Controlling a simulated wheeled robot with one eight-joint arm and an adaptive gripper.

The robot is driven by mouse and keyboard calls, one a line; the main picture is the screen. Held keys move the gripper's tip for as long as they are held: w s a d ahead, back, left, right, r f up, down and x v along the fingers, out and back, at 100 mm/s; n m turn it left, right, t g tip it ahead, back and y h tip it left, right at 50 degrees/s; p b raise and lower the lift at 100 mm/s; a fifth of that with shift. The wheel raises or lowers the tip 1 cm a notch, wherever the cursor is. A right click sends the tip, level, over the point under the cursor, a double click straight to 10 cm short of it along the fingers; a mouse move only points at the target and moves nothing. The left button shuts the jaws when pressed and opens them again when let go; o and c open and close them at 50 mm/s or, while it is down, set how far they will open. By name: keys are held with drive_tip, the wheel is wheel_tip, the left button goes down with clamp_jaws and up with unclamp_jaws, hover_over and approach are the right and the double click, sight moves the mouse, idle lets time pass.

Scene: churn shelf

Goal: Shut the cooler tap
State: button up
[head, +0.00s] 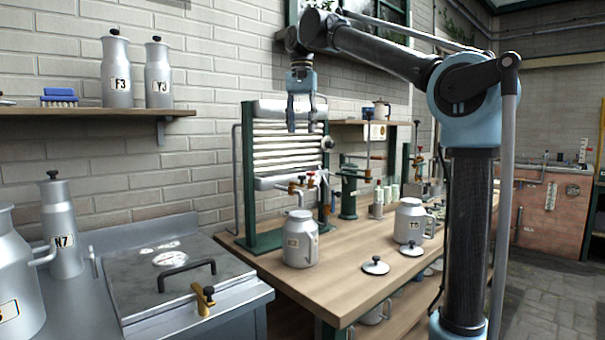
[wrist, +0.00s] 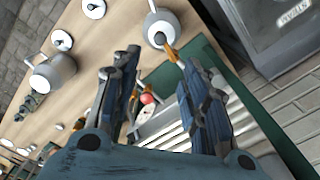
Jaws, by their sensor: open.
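The cooler (head: 290,152), a stack of silver horizontal tubes in a green frame, stands at the back of the wooden bench in the head view. Its brass tap (head: 297,189) with a dark red knob sits at its lower front, above a grey can. The wrist view shows a red round knob (wrist: 147,98) between my fingers and a brass spout (wrist: 172,53) near the right fingertip. My gripper (head: 302,129) is open and empty, pointing down in front of the cooler's upper tubes, above the tap. Which way the tap is turned is too small to tell.
A grey can (head: 300,240) stands under the tap. Another can (head: 409,221) and two lids (head: 375,265) are on the bench to the right. A metal chest with a black handle (head: 187,271) stands at the left. The bench front is mostly clear.

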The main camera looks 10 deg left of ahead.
wheel_tip(320, 180, down, 14)
drive_tip(key=shift+f, duration=0.2)
idle(0.4)
drive_tip(key=shift+c, duration=0.5)
clamp_jaws()
